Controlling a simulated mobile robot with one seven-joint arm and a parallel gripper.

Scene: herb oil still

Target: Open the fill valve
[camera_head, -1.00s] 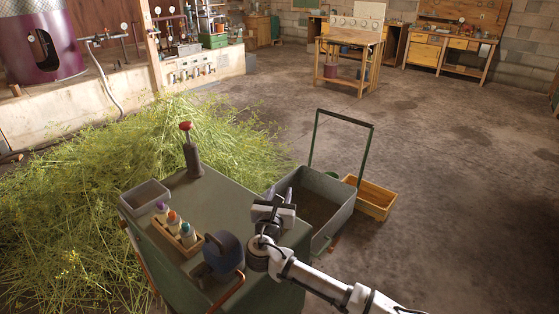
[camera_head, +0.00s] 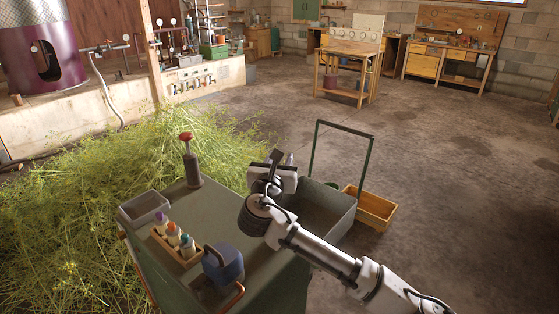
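Pipework with small valves and gauges (camera_head: 108,47) runs beside the purple still vessel (camera_head: 45,45) at the far upper left. I cannot tell which valve there is the fill valve, or whether it is open. My gripper (camera_head: 277,158) is raised near the right edge of the green cart top, far from the pipework. No object shows clearly in it, and its finger gap is too small and dark to judge.
The green cart (camera_head: 215,205) carries a red-knobbed post (camera_head: 187,150), a grey bin (camera_head: 145,208), a bottle rack (camera_head: 175,248) and a blue container (camera_head: 224,263). A grey trolley (camera_head: 330,206) and wooden crate (camera_head: 375,210) stand right. Cut herbs (camera_head: 70,205) cover the left floor; the right floor is clear.

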